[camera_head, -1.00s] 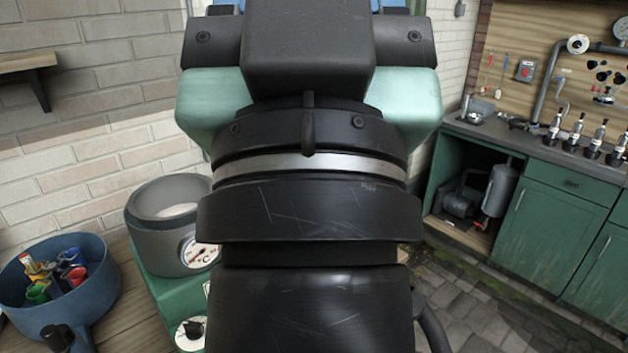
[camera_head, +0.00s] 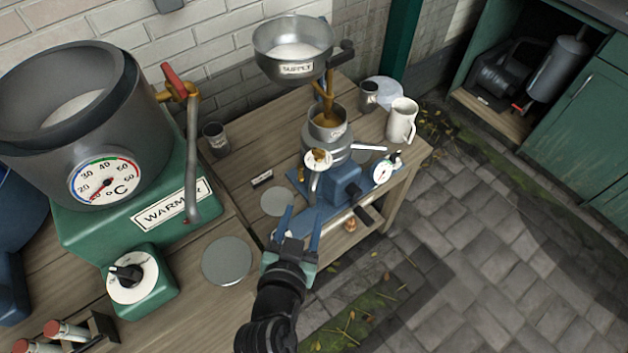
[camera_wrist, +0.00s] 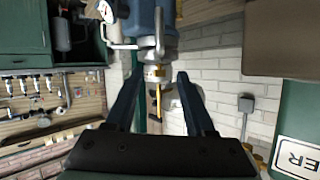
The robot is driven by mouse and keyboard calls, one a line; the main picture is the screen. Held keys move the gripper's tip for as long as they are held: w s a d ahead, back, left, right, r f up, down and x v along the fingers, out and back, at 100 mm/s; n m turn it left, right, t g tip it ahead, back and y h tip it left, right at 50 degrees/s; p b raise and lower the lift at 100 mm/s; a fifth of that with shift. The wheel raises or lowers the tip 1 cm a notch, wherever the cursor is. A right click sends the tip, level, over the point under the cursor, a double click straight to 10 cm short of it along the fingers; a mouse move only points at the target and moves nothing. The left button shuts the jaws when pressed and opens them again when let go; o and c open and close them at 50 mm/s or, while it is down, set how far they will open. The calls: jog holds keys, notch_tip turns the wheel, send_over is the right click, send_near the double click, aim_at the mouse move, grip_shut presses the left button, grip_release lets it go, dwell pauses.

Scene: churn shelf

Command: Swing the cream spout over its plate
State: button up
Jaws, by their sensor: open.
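The separator (camera_head: 326,141) is a metal bowl stack on a blue base on the wooden bench. A thin spout (camera_head: 314,186) comes from its front under a round pale cap; another spout (camera_head: 370,148) points right. I cannot tell which is the cream spout. A round grey plate (camera_head: 277,202) lies on the bench left of the base; a dark grey plate is partly seen under the right spout. My gripper (camera_head: 303,212) is open and empty, in front of the separator, fingers toward it. In the wrist view the fingers (camera_wrist: 159,75) stand apart, with silver spouts (camera_wrist: 124,46) beyond.
A supply bowl (camera_head: 293,47) stands above the separator. A white jug (camera_head: 402,121) and grey cup (camera_head: 368,96) are at right. The gauge (camera_head: 383,172) sits by the base. The green warmer (camera_head: 140,210) with its pipe and a larger grey disc (camera_head: 227,262) are at left.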

aim_at(313, 185)
jog(key=x, duration=1.3)
jog(key=shift+s, duration=0.1)
grip_shut()
jog(key=shift+f, duration=0.1)
dwell(1.0)
